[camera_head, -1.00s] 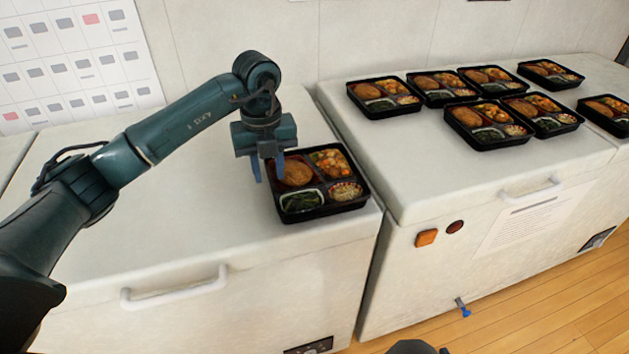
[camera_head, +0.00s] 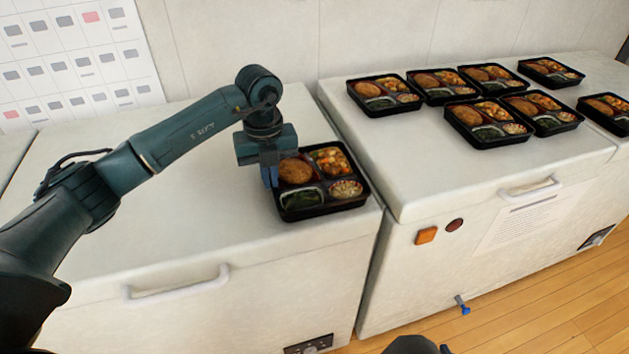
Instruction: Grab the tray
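The bento tray (camera_head: 322,210) is black with several compartments of food. It sits flat on the near right part of the left chest's white lid. My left gripper (camera_head: 270,180) points down at the tray's left edge. Its blue fingers are close together on the tray's left wall, and the tray's rim looks pinched between them. The exact contact is small and partly hidden by the fingers.
Several similar filled trays (camera_head: 384,110) stand on the right chest's lid (camera_head: 420,175). A narrow gap separates the two chests. The left chest's lid (camera_head: 130,230) is otherwise clear. A handle (camera_head: 177,290) sticks out from its front.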

